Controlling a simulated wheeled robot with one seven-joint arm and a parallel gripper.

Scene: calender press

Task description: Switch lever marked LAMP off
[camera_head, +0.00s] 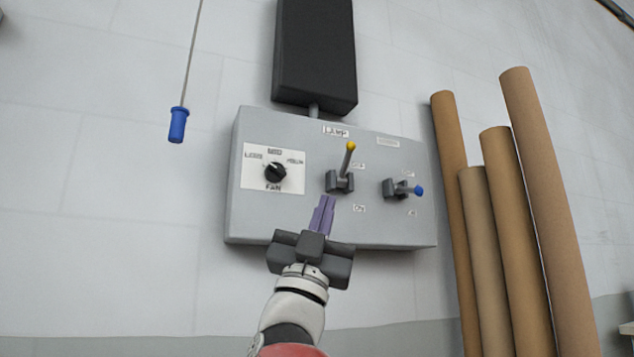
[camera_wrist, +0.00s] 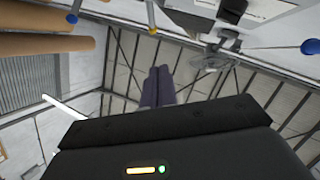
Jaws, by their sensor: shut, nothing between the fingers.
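The lever marked LAMP (camera_head: 348,160) has a yellow tip and a grey base on the grey wall box (camera_head: 300,122). It points up, tilted slightly right. The LAMP label (camera_head: 335,130) is above it; a small label beside its stem is hard to read, and one below (camera_head: 359,208) seems to read On. My gripper (camera_head: 328,199) is shut and empty, its purple fingers just below the lever's base. Whether they touch the box, I cannot tell. In the wrist view the shut fingers (camera_wrist: 158,78) point up, with a lever stem (camera_wrist: 150,12) at the top edge.
A blue-tipped lever (camera_head: 403,189) sits right of the lamp lever, pointing right. A black FAN dial (camera_head: 275,172) is on the left. A blue pull handle (camera_head: 178,125) hangs left of the box. Tall brown rolls (camera_head: 545,190) stand at right. A black panel (camera_head: 315,50) is above.

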